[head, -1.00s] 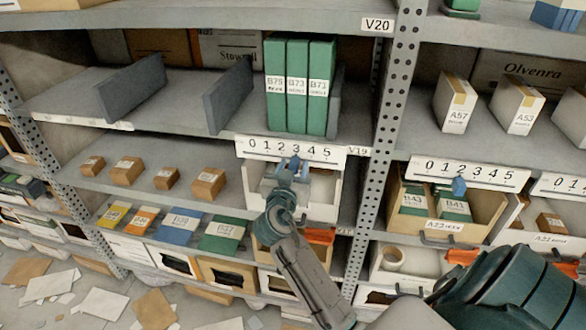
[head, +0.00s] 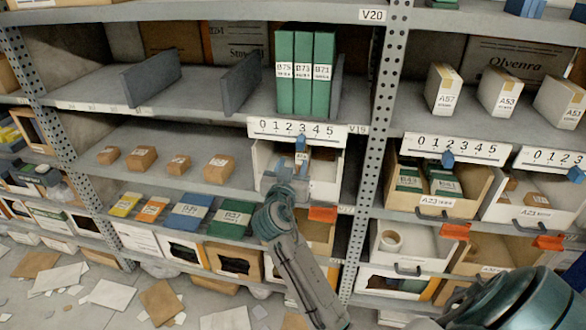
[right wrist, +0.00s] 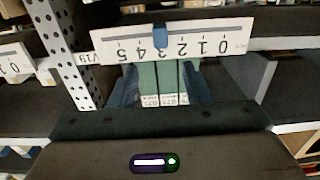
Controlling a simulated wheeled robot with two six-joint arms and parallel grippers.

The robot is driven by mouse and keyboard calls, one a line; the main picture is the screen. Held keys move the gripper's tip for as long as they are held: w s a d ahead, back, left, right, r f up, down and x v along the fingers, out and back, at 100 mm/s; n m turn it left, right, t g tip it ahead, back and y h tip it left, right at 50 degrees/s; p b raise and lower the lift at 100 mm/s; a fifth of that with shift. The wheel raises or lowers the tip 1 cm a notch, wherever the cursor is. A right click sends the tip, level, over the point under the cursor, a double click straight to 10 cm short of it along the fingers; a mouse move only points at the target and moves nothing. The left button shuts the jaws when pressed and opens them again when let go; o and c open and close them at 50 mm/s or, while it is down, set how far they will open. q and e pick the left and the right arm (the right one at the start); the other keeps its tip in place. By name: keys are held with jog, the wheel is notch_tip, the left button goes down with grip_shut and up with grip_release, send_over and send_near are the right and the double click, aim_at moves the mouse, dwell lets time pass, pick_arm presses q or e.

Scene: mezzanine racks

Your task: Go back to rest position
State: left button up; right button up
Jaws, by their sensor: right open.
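My right gripper (head: 288,172) is open and appears empty. In the head view it overlaps the front of the white bin (head: 257,172) under the number strip (head: 270,128). I cannot tell from this view whether it touches the bin. In the right wrist view, two dark bluish fingers of the gripper (right wrist: 162,88) stand apart, with green binders (right wrist: 150,80) showing between them. The number strip (right wrist: 112,46) with its blue marker (right wrist: 159,36) appears above them, its digits running in reverse order. My left gripper is in neither view.
Three green binders (head: 304,75) stand on the shelf above. Small brown boxes (head: 142,158) sit on the shelf to the left. Bins of boxes (head: 440,212) fill the right rack behind a perforated upright (head: 377,140). Papers and cardboard (head: 110,294) litter the floor at lower left.

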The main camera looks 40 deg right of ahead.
jog(key=s+a+f+n+g+y, duration=0.15)
jog(key=f+n+y, duration=0.25)
jog(key=f, duration=1.5)
jog(key=s+a+f+n+g+y, duration=0.1)
jog(key=s+a+f+n+y, duration=0.2)
jog(key=f, duration=1.7)
jog(key=s+a+f+n+g+y, duration=0.1)
jog(key=s+f+g+y, duration=0.1)
jog(key=s+f, duration=0.65)
jog(key=s+a+f+n+g+y, duration=0.1)
jog(key=s+f+n+g, duration=0.1)
jog(key=s+f, duration=0.65)
jog(key=s+f+g, duration=0.1)
jog(key=s+f, duration=0.4)
jog(key=s, duration=0.5)
jog(key=s+a+f+g+y, duration=0.1)
jog(key=s+f+g, duration=0.1)
jog(key=s+f, duration=0.4)
jog(key=s+f+g+y+b, duration=0.1)
jog(key=s+f, duration=0.5)
jog(key=s, duration=0.9)
jog(key=shift+a, duration=0.2)
jog(key=shift+g, duration=0.25)
